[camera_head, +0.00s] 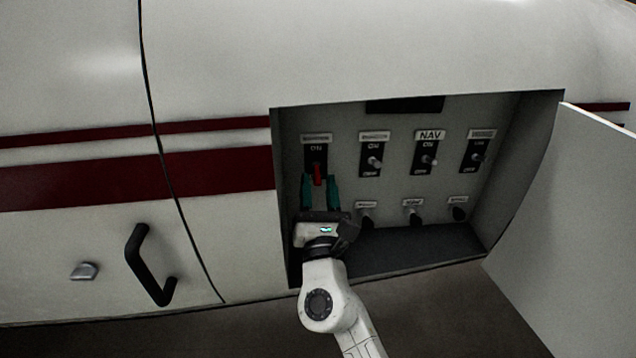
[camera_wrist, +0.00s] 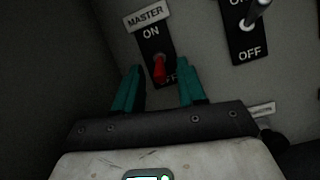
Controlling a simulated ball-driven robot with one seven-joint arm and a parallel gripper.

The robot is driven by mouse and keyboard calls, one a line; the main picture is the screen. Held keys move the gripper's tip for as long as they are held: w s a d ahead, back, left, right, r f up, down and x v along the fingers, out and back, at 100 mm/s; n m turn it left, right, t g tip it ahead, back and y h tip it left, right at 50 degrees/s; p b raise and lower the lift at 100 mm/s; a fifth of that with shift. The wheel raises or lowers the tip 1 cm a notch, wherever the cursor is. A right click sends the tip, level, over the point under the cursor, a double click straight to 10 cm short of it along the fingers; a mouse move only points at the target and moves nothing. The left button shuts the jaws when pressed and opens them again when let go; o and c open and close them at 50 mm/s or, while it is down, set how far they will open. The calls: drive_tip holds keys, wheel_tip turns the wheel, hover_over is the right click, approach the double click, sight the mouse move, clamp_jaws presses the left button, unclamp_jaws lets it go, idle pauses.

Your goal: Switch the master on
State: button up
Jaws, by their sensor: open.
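The master switch is a red toggle (camera_head: 317,174) on a black ON/OFF plate at the left end of the upper row. In the wrist view the red toggle (camera_wrist: 160,69) sits under the MASTER label (camera_wrist: 146,13) and tips down toward OFF, partly covering that word. My gripper (camera_head: 320,190) is open, with its teal fingers on either side of the red toggle. In the wrist view the gripper (camera_wrist: 158,84) shows a gap between each finger and the toggle. I cannot tell how deep the fingers reach.
The panel (camera_head: 395,190) is recessed in a white body with dark red stripes. More toggles stand right of the master, one labelled NAV (camera_head: 429,160), with several knobs (camera_head: 412,208) below. The open door (camera_head: 570,220) is at the right. A black handle (camera_head: 150,265) is at the left.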

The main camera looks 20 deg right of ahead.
drive_tip(key=shift+w, duration=0.3)
drive_tip(key=shift+r, duration=0.1)
drive_tip(key=shift+c, duration=0.4)
clamp_jaws()
